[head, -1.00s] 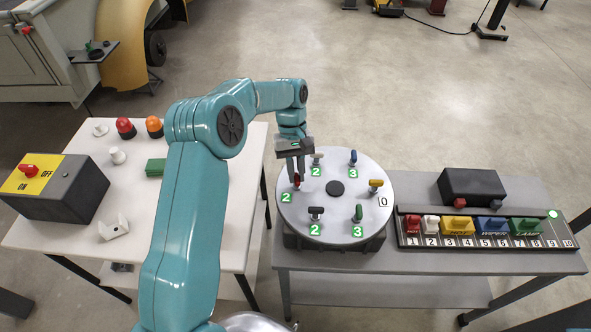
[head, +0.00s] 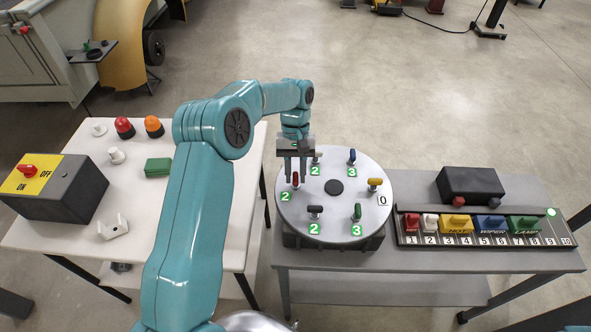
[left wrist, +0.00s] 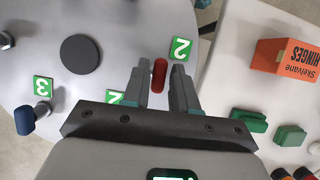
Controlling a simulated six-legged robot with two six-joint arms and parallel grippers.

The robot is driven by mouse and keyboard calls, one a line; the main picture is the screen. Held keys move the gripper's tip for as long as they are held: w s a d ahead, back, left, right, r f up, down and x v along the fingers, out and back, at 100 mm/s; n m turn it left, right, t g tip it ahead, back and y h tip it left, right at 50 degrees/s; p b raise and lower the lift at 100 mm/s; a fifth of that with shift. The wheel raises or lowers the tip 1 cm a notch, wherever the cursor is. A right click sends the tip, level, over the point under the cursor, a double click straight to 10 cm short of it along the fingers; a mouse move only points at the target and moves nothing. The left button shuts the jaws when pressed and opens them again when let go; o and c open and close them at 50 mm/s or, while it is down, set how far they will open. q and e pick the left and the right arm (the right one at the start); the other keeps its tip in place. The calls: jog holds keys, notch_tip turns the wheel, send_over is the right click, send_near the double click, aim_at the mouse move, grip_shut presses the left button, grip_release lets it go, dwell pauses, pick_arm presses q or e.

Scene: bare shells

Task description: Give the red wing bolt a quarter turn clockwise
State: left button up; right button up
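The red wing bolt (head: 295,180) stands at the left of a round grey plate (head: 335,236), near a green label "2" (head: 286,196). My left gripper (head: 295,181) points down at it. In the left wrist view the red wing (left wrist: 159,75) lies between the two fingers (left wrist: 160,84), roughly parallel to them, with a narrow gap on each side. The gripper is open. How far down the fingertips reach beside the wing is hard to tell. My right gripper is not in view.
Other wing bolts stand around the plate: blue (head: 352,156), yellow (head: 375,184), green (head: 357,212), black (head: 315,211), and a pale one partly behind the gripper. A switch rail (head: 480,240) lies right. A white table (head: 75,238) is left, with an orange hinge box (left wrist: 286,62).

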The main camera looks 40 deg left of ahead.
pick_arm(q)
jog(key=shift+o, duration=0.6)
jog(key=shift+w, duration=0.1)
jog(key=shift+a+r, duration=0.1)
jog(key=shift+w+r, duration=0.15)
jog(key=shift+r, duration=0.1)
jog(key=v, duration=1.1)
jog(key=shift+p, duration=0.45)
jog(key=shift+r, duration=0.15)
